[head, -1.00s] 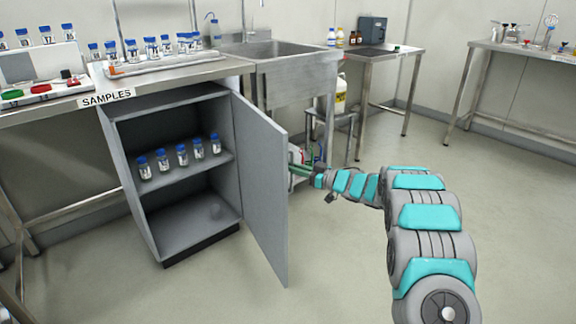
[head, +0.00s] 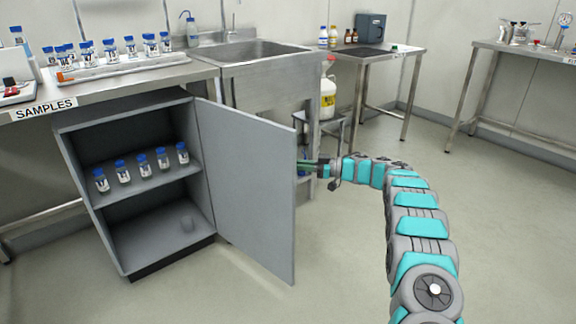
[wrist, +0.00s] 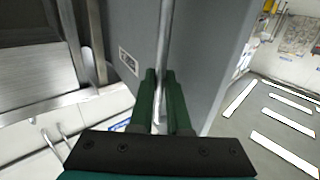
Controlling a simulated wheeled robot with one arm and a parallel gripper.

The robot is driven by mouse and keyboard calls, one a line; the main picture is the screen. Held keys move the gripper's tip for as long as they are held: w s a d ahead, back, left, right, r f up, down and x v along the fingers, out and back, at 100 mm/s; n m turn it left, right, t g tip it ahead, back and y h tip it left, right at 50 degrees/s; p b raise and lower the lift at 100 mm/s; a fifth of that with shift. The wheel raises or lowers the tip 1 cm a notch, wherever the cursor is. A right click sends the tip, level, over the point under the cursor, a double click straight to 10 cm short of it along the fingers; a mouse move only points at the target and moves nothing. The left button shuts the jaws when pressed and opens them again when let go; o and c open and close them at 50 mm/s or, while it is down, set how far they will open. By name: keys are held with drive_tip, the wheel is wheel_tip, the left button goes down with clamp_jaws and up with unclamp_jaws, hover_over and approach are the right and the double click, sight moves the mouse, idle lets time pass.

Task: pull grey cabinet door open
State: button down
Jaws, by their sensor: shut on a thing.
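The grey cabinet door (head: 246,185) stands wide open in the head view, swung out to the right of the cabinet (head: 73,165). Inside, several blue-capped bottles (head: 141,169) stand on the shelf. My gripper (head: 306,168) is at the door's free edge, its tips partly hidden behind the door. In the wrist view the green fingers of my gripper (wrist: 160,105) are closed around a thin upright metal bar handle (wrist: 163,60) on the grey door (wrist: 212,50). A small label shows on the door beside the handle.
A steel sink (head: 262,55) is behind the door, with a small stool and a white jug (head: 328,98) to its right. The counter with more bottles (head: 110,50) is above the cabinet. Open floor (head: 345,265) lies in front and right.

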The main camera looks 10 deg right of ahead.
drive_tip(key=shift+a+r, duration=0.1)
drive_tip(key=shift+a, duration=0.05)
drive_tip(key=c, duration=0.9)
unclamp_jaws()
drive_tip(key=b+v, duration=0.1)
drive_tip(key=v, duration=0.6)
drive_tip(key=shift+d, duration=0.35)
